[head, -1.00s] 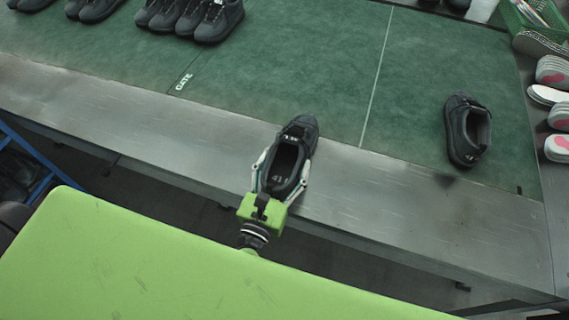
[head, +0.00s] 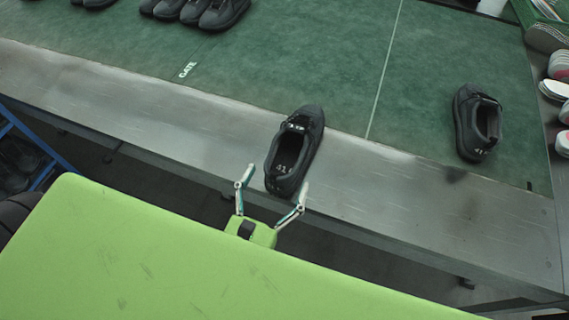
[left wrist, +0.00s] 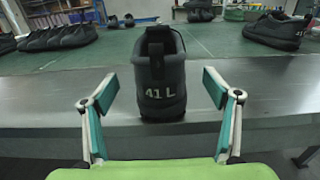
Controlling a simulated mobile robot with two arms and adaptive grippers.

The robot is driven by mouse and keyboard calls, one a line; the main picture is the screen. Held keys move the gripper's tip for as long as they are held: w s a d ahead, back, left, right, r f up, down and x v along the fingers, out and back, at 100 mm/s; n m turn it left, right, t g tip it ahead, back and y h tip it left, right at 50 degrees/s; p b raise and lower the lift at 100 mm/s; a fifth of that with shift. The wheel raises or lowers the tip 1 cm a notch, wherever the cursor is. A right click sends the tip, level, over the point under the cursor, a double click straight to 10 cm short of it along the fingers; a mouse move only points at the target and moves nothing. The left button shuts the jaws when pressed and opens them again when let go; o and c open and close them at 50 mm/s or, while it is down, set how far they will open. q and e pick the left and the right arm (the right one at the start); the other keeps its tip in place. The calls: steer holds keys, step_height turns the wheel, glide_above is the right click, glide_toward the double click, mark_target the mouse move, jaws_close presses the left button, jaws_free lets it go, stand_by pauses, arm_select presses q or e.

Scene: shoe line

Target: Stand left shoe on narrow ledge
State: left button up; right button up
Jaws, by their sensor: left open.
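The left shoe (head: 295,150) is black and stands upright on the bare metal ledge (head: 200,136) in front of the green mat, its toe reaching over the mat's edge. In the left wrist view its heel, marked "41 L" (left wrist: 163,80), faces me. My left gripper (head: 271,191) is open just behind the heel, with its fingers apart on either side and clear of the shoe. The open fingers also show in the left wrist view (left wrist: 160,90). My right gripper is not in view.
Another black shoe (head: 478,125) stands on the green mat (head: 330,60) at right. Several black shoes (head: 195,10) stand at the back left. Insoles lie at the far right edge. A blue frame (head: 45,140) is at left below the ledge. The ledge is bare on both sides.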

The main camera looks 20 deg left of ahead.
arm_select(q)
steer(key=shift+s+b, duration=0.3)
steer(key=shift+s, duration=1.6)
